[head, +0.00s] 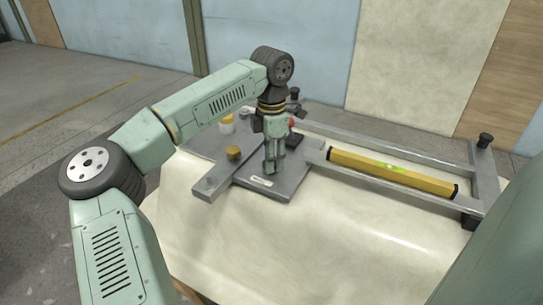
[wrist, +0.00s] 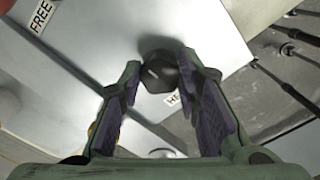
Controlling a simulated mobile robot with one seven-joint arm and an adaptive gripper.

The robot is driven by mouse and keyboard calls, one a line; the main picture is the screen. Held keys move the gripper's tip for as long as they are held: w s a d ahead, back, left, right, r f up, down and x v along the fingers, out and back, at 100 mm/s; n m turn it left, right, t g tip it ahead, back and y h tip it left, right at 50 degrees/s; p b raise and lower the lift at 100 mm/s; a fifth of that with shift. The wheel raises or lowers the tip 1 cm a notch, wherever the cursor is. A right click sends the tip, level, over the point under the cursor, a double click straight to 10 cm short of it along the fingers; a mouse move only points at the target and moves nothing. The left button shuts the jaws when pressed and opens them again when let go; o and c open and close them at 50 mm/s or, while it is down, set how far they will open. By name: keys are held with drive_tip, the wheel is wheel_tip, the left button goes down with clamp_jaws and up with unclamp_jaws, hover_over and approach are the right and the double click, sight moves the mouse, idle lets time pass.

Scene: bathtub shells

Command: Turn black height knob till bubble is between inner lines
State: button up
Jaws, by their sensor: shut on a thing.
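My gripper (head: 271,166) points down over the grey metal plate (head: 225,178) and is shut on the black height knob. In the wrist view the black knob (wrist: 158,72) sits between the fingertips, with a pale mark on its top. A label beside it is partly covered and shows "HE". In the head view my fingers hide the knob. The yellow spirit level (head: 345,159) lies along the frame to the right. Its green vial (head: 388,166) faces up, but the bubble is too small to place against the lines.
The grey frame (head: 395,145) extends right, with a black post knob (head: 485,140) at its far corner. A yellow knob (head: 233,153) stands left of my gripper. A "FREE" label (wrist: 41,15) is on the plate. The pale surface (head: 340,235) in front is clear.

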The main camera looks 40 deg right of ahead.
drive_tip(key=shift+m, duration=0.6)
drive_tip(key=o, duration=1.1)
drive_tip(key=shift+o, duration=0.2)
wheel_tip(320, 180, up, 12)
idle(0.3)
